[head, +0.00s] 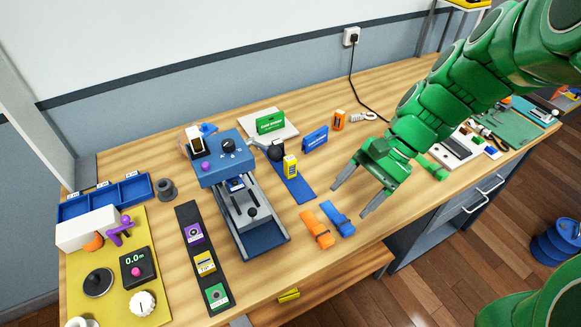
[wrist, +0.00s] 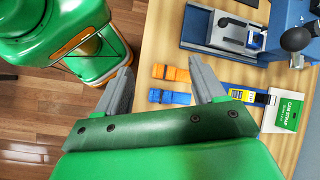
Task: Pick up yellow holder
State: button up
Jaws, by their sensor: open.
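A small upright yellow holder (head: 290,166) with a dark label stands on a blue strip (head: 297,188), right of the blue press machine. A yellow piece (wrist: 237,94) on a blue strip also shows in the wrist view, right of my fingers and partly behind one. My gripper (head: 350,200) is open and empty, above the bench to the right of the holder and apart from it. In the wrist view its two fingers (wrist: 160,78) are spread, with an orange strap and a blue strap seen beyond them.
An orange strap (head: 317,230) and a blue strap (head: 338,219) lie in front of the holder. The press machine (head: 224,158) stands at its left. A green card stand (head: 270,123) and a blue card (head: 315,138) stand behind. A black strip (head: 203,255) holds purple, yellow and green pieces.

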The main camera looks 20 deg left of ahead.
jog(key=w+a+f+m+g+y, duration=0.1)
jog(key=w+a+f+m+y, duration=0.4)
jog(key=w+a, duration=0.5)
jog(key=m+y, duration=0.2)
jog(key=m, duration=0.2)
send_near(296, 160)
jog(key=x, duration=0.4)
jog(key=shift+w+a+f, duration=0.1)
jog(key=shift+w+f, duration=0.2)
jog(key=shift+f, duration=0.1)
jog(key=shift+a+f, duration=0.2)
jog(key=shift+a, duration=0.15)
jog(key=shift+t, duration=0.3)
jog(key=shift+x, duration=3.55)
jog(key=shift+c, duration=0.5)
jog(key=shift+s, duration=0.1)
jog(key=c, duration=1.1)
